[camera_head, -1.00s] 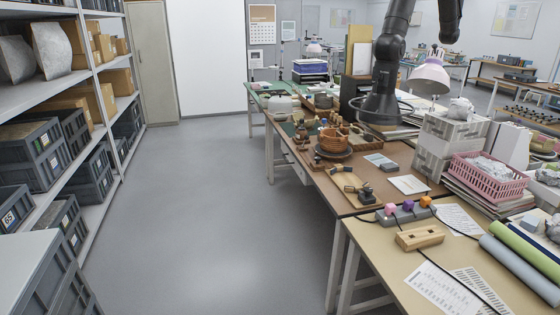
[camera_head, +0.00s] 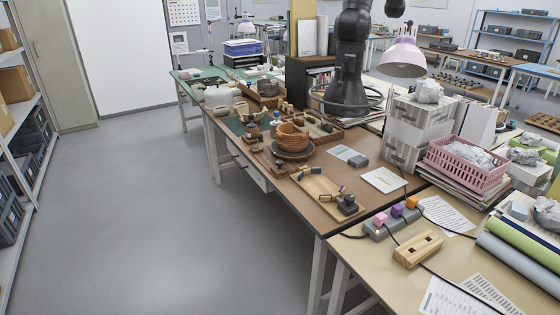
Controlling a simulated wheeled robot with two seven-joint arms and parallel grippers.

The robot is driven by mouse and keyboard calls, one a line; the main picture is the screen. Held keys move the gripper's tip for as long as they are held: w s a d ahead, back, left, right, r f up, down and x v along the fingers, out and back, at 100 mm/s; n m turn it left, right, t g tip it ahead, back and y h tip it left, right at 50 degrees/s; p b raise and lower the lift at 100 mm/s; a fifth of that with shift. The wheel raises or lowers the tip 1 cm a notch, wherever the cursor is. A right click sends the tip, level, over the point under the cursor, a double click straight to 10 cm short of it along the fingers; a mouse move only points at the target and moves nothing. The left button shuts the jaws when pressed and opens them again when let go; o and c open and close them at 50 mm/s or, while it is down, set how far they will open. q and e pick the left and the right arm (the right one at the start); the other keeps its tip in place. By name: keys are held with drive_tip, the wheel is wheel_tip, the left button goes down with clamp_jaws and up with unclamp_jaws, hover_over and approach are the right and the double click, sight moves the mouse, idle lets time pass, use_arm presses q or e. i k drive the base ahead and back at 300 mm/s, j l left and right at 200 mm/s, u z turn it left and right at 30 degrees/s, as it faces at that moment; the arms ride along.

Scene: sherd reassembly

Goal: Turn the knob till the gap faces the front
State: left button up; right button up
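A brown-orange pot (camera_head: 292,133) with an uneven rim stands on a dark round turntable (camera_head: 293,153) on the brown-topped bench. Small dark brown pieces (camera_head: 253,132) stand to its left. I cannot single out the knob at this size, and I cannot tell which way any gap faces. Neither of my grippers shows in this view.
A wooden tray (camera_head: 322,193) with small tools lies in front of the pot. A black jointed arm (camera_head: 348,70) stands on the bench behind. A power strip (camera_head: 391,222) and wooden block (camera_head: 418,249) lie on the nearer table (camera_head: 372,262). The grey floor (camera_head: 160,220) left is clear.

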sight(278, 163)
drive_tip(key=z, duration=0.65)
drive_tip(key=i+j+z, duration=0.1)
drive_tip(key=j+z, duration=0.65)
drive_tip(key=j, duration=0.15)
drive_tip(key=j+z, duration=0.35)
drive_tip(key=i+j, duration=0.05)
drive_tip(key=j, duration=0.1)
